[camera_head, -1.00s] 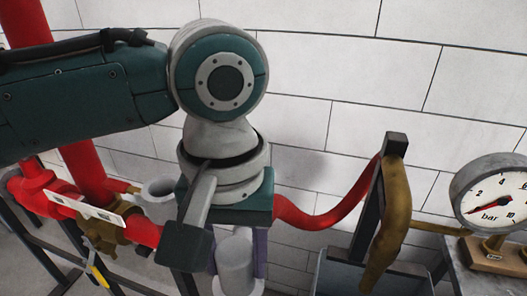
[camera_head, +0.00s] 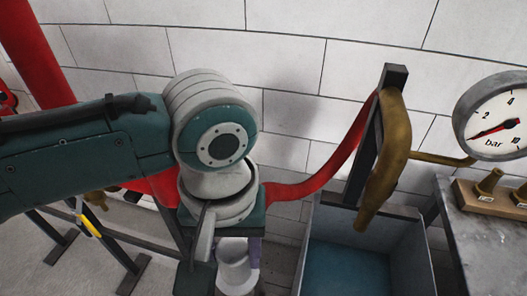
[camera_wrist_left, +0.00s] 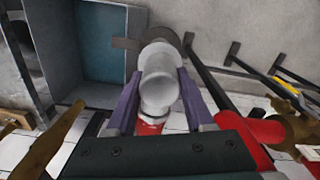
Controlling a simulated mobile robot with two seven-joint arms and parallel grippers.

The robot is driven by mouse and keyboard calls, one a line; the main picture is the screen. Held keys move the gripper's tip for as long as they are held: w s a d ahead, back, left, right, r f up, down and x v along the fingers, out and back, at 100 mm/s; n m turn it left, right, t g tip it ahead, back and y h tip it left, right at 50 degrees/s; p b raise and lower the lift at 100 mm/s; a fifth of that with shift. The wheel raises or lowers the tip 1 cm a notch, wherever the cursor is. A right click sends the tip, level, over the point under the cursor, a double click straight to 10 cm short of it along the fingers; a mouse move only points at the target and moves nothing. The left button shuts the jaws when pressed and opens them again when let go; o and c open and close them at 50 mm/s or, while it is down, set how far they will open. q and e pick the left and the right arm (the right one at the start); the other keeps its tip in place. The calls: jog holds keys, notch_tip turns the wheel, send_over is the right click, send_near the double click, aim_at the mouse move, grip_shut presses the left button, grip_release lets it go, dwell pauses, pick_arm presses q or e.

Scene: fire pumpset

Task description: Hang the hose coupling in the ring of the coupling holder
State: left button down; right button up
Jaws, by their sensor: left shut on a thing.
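My left gripper (camera_head: 238,262) points down in the head view, its purple fingers partly hidden under the wrist. It is shut on a light grey hose coupling (camera_head: 236,276). In the left wrist view the coupling (camera_wrist_left: 158,82) sits between the two purple fingers, with red hose (camera_wrist_left: 150,128) showing at its near end. A dark, rounded bracket (camera_wrist_left: 124,43) shows just beyond the coupling's far end; it may be part of the coupling holder. I cannot tell whether a ring is there or whether the coupling touches it. My right gripper is not in view.
A red hose (camera_head: 309,187) runs right from my wrist to a dark post (camera_head: 395,78) with a brass pipe (camera_head: 388,155). A blue-grey basin (camera_head: 360,262) stands below. A pressure gauge (camera_head: 495,122) is at right. Dark stands and a yellow-handled part (camera_head: 88,222) are at left.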

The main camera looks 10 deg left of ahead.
pick_arm(q)
jog(key=shift+f+b, duration=2.55)
jog(key=shift+f, duration=1.3)
jog(key=shift+c, duration=1)
grip_release()
notch_tip(320, 180, up, 10)
jog(key=shift+p, duration=0.85)
